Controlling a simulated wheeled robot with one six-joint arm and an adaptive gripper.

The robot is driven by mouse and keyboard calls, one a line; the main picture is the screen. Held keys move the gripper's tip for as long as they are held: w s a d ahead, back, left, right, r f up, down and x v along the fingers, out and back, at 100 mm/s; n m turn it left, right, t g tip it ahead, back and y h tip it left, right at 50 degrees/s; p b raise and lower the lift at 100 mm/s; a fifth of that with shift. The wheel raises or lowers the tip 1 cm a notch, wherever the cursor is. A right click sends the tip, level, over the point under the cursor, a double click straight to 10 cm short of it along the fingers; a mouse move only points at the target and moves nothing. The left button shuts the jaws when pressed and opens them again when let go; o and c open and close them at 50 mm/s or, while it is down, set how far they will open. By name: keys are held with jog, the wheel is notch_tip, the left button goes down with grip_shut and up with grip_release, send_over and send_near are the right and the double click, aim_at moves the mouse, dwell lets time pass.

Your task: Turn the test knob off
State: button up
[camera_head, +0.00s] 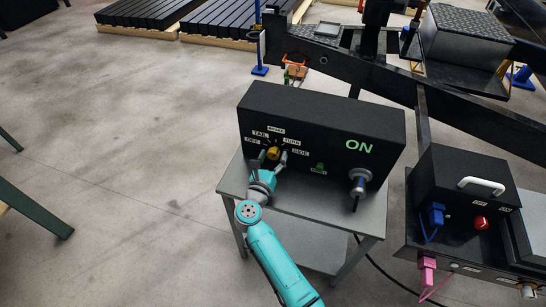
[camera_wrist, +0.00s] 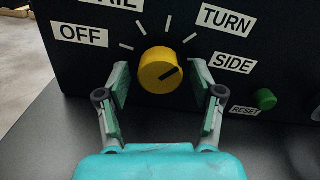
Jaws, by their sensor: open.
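The test knob is a round yellow dial (camera_head: 272,153) on the front of a black box (camera_head: 330,125). In the wrist view the knob (camera_wrist: 157,66) has a dark pointer mark slanting up and right, toward the SIDE label (camera_wrist: 232,63). The OFF label (camera_wrist: 84,35) is at its left and TURN (camera_wrist: 226,20) at its upper right. My gripper (camera_head: 273,158) is in front of the knob. In the wrist view its open fingers (camera_wrist: 162,80) stand on either side of the knob, with a small gap on each side.
Green ON letters (camera_head: 359,146) show on the box. A green RESET button (camera_wrist: 265,99) is right of my gripper, and a grey connector with a blue ring (camera_head: 359,182) is farther right. The box stands on a grey table (camera_head: 330,203). A second black unit (camera_head: 470,190) is at right.

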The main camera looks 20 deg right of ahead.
jog(key=c, duration=1.2)
jog(key=shift+o, duration=0.2)
jog(key=shift+n, duration=0.4)
jog(key=n, duration=0.4)
jog(key=shift+d+n, duration=0.15)
jog(key=shift+n, duration=0.25)
jog(key=n, duration=0.6)
jog(key=shift+s+r, duration=0.1)
jog(key=shift+r, duration=0.1)
jog(key=n, duration=0.6)
jog(key=shift+r+n, duration=0.15)
jog(key=shift+n, duration=0.15)
jog(key=n, duration=0.5)
jog(key=shift+r+n, duration=0.1)
jog(key=shift+n, duration=0.2)
